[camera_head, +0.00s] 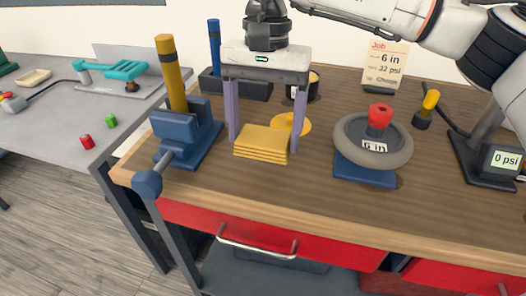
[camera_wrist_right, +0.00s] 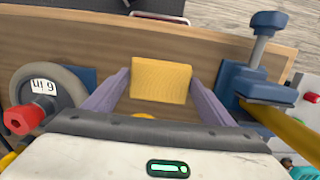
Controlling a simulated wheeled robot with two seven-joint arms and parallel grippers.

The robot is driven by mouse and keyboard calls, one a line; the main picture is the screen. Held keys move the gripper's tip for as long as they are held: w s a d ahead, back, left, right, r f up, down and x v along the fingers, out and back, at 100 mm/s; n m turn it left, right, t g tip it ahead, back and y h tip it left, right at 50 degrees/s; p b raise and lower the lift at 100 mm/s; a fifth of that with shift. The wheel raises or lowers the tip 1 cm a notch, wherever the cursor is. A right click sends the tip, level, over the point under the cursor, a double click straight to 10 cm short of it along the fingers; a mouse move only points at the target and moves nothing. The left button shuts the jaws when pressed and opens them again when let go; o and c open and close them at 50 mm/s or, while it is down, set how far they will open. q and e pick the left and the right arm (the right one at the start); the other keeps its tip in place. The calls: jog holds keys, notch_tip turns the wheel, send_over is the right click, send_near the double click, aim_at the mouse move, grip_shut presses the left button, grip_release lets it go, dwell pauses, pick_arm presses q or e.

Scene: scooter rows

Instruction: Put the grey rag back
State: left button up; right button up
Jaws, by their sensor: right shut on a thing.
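A folded yellow cloth (camera_head: 262,141) in several layers lies at or just above the wooden bench top. I see no grey rag in either view. My right gripper (camera_head: 264,147) comes down from above with its two purple fingers on either side of the yellow cloth, shut on it. In the right wrist view the cloth (camera_wrist_right: 161,80) spans the gap between the fingertips. Whether the cloth touches the bench is hard to tell. My left gripper is not in view.
A blue vise (camera_head: 190,135) with a yellow bar stands left of the cloth. A wheel (camera_head: 350,145) on a blue stand is to the right. A yellow disc (camera_head: 304,125) and dark cup (camera_head: 310,90) are behind. The front bench strip is clear.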

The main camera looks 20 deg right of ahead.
aim_at(264, 151)
notch_tip(264, 151, down, 5)
jog(key=shift+f, duration=0.1)
dwell(0.3)
jog(key=o, duration=1)
jog(key=r, duration=0.4)
jog(key=w+r, duration=0.1)
jog(key=r, duration=0.7)
jog(key=shift+w+d+r+p, duration=0.1)
jog(key=shift+w+d+p, duration=0.05)
jog(key=shift+d+p, duration=0.2)
